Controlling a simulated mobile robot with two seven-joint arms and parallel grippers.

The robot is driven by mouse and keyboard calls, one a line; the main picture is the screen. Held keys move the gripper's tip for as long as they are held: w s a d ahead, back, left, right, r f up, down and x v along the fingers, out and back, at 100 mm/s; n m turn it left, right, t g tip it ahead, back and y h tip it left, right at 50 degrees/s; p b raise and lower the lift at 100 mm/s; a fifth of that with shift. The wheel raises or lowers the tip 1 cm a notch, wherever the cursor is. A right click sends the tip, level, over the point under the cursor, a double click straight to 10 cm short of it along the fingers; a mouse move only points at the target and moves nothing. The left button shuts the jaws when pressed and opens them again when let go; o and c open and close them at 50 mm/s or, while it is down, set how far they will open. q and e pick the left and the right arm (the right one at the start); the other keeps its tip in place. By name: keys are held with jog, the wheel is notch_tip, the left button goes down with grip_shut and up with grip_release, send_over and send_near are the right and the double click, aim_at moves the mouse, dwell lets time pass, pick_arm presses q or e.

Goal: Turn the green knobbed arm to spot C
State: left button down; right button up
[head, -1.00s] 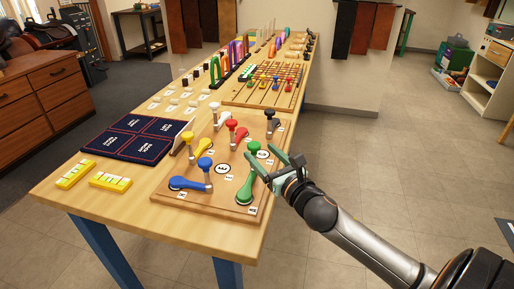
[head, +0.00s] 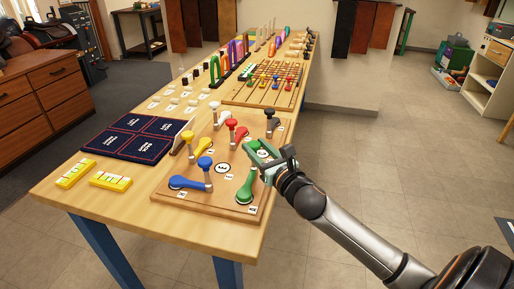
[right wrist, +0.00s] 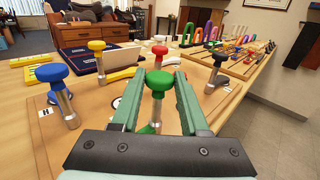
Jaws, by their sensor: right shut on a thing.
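The green knobbed arm (head: 246,189) sits on the wooden board (head: 215,197), its wide end at the near right corner. It slants away toward its upright post and green knob. My right gripper (head: 262,152) is shut on the green arm's post, just under the knob. In the right wrist view, the green knob (right wrist: 159,80) stands between the two green fingers (right wrist: 157,78). Letter labels are printed on the board; the gripper partly covers one, and I cannot tell which is C. My left gripper is out of view.
On the same board are a blue arm (head: 190,182), a yellow arm (head: 195,150), a red arm (head: 236,132) and a grey-black one (head: 272,125). The red knob (right wrist: 159,50) stands just beyond the green one.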

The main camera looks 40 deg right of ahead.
grip_shut()
dwell(0.9)
